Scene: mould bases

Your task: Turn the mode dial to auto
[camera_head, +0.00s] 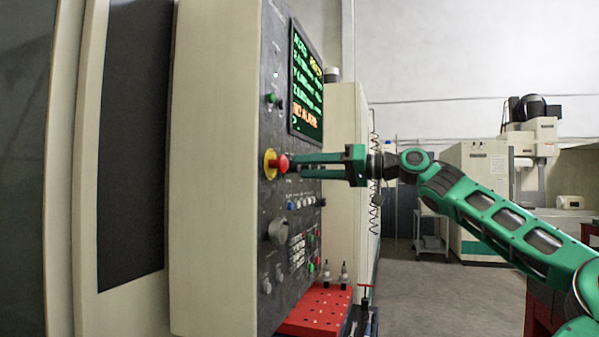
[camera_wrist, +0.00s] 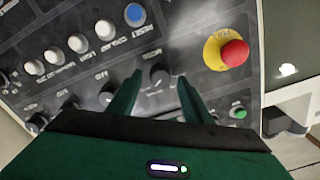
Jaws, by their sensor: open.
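My gripper (camera_head: 293,163) is open in front of the machine's control panel (camera_head: 255,130), its green fingers pointing at the panel. In the wrist view, a small dark knob (camera_wrist: 160,76) shows between the fingertips of my gripper (camera_wrist: 160,82), with a gap on each side. It looks like the mode dial, but its label is too blurred to read, and so is its setting. The head view does not show this knob clearly behind the fingers. I cannot tell how far the fingertips are from the panel.
A red emergency stop on a yellow ring (camera_wrist: 229,52) sits close to the right finger. White buttons (camera_wrist: 77,43), a blue button (camera_wrist: 135,14) and another dark knob (camera_wrist: 106,95) are nearby. A large grey dial (camera_head: 278,232) and a red rack (camera_head: 318,308) are lower down.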

